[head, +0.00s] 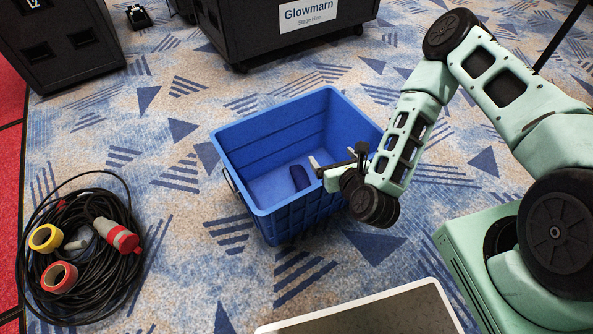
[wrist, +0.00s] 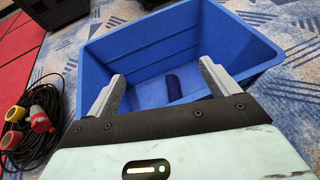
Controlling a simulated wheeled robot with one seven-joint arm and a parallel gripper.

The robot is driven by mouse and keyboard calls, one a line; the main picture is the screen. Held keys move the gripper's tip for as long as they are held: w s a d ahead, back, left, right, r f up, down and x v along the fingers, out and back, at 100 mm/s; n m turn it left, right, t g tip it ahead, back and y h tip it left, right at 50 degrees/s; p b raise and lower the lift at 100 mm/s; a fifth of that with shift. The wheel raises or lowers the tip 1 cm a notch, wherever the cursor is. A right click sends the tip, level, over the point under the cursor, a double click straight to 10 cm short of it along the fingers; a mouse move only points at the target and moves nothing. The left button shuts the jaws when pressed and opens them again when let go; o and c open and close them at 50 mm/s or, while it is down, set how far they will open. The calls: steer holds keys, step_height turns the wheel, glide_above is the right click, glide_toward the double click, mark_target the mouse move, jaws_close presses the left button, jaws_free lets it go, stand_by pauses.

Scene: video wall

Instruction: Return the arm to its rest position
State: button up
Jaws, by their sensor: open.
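My gripper (head: 325,168) is at the end of my pale green arm, over the right part of the blue crate (head: 345,108). In the wrist view its two grey fingers (wrist: 160,89) stand wide apart with nothing between them that they touch. The blue crate (wrist: 240,30) opens in front of the fingers. A small dark blue object (head: 299,177) lies on the crate floor, apart from the gripper. It also shows in the wrist view (wrist: 174,87), between and beyond the fingers. I cannot tell exactly what it is.
A coil of black cable (head: 100,272) with a red-and-grey plug (head: 117,236) and tape rolls lies at left. A black case marked Glowmarn (head: 270,35) stands behind the crate. A black speaker box (head: 60,40) is at upper left. A white-rimmed surface (head: 375,312) is in front.

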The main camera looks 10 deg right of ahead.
steer(key=v, duration=0.2)
steer(key=shift+s+r, duration=0.15)
steer(key=shift+s, duration=0.05)
stand_by(0.4)
